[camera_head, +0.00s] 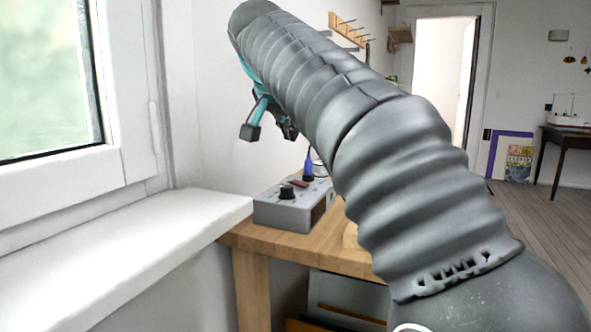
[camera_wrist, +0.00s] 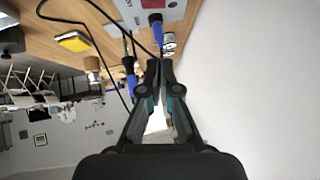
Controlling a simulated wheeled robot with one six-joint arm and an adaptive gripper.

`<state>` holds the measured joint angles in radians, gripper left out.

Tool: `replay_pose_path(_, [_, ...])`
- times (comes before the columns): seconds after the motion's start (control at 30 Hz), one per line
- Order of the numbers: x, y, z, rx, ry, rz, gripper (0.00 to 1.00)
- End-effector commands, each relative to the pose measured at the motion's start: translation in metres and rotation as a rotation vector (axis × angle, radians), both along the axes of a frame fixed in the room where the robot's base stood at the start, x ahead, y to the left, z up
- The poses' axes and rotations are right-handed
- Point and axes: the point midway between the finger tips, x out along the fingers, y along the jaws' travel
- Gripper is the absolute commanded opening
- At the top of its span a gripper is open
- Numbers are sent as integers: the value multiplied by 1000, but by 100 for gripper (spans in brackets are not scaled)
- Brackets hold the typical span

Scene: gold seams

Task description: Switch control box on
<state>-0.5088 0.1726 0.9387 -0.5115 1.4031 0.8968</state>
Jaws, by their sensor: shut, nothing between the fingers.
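The control box (camera_head: 275,212) is a grey case on the wooden table. A black knob (camera_head: 287,191) and a small dark red part (camera_head: 298,184) show on its top. A blue plug (camera_head: 308,166) with a cable stands at its back. My gripper (camera_head: 270,132) is above the box, apart from it, with nothing held. In the wrist view my gripper (camera_wrist: 160,64) is shut and empty. The box (camera_wrist: 127,13), its red part (camera_wrist: 154,3) and the blue plug (camera_wrist: 158,33) show beyond the fingertips at the top edge. The knob is out of that view.
The wooden table (camera_head: 252,285) stands beside a white windowsill (camera_head: 130,250) and the wall. In the wrist view, a yellow item (camera_wrist: 73,41), a wooden cylinder (camera_wrist: 92,64) and a loose black cable (camera_wrist: 100,83) are near the box. My arm hides part of the table.

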Motion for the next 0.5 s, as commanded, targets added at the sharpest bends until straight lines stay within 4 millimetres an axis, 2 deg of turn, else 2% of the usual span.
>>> replay_pose_path(0.33, [1,0,0,3,-1,-1,0])
replay_pose_path(0.5, [10,-2,-10,2,0,-2,0])
